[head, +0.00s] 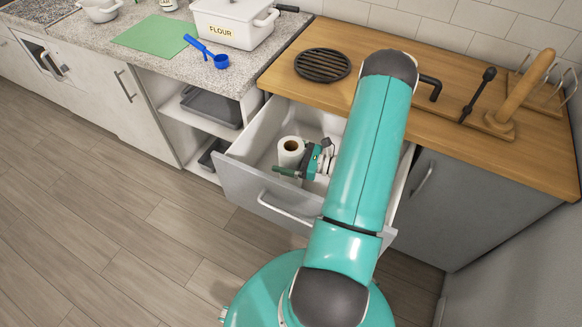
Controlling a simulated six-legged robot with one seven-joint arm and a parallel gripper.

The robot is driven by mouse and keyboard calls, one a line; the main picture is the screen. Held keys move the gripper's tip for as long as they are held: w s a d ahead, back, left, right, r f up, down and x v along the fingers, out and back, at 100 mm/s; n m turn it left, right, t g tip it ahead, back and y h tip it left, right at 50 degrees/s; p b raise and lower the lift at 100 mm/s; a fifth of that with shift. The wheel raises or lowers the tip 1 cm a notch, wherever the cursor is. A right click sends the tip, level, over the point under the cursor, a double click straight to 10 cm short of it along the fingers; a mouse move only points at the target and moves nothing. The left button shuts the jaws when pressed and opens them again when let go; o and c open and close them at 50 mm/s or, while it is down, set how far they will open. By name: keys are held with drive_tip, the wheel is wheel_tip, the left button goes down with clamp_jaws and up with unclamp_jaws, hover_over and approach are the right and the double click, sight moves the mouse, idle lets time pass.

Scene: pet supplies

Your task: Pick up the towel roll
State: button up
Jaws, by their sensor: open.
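The towel roll (290,153), white with a brown core hole at the top, stands upright inside the open white drawer (240,176). My gripper (301,158) is inside the drawer, close against the right and front side of the roll. It is open, with one finger across the roll's near side and the other to its right, toward the back. I cannot tell whether the fingers touch the roll. My arm hides the right part of the drawer, and the roll's lower part is partly hidden.
A wooden counter (440,110) with a round black trivet (322,65) overhangs the drawer's back. On the left, a stone counter holds a flour box (235,25), a blue scoop (212,55) and a green mat (155,38). The wood floor (110,220) at left is clear.

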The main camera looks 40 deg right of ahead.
drive_tip(key=c, duration=1.4)
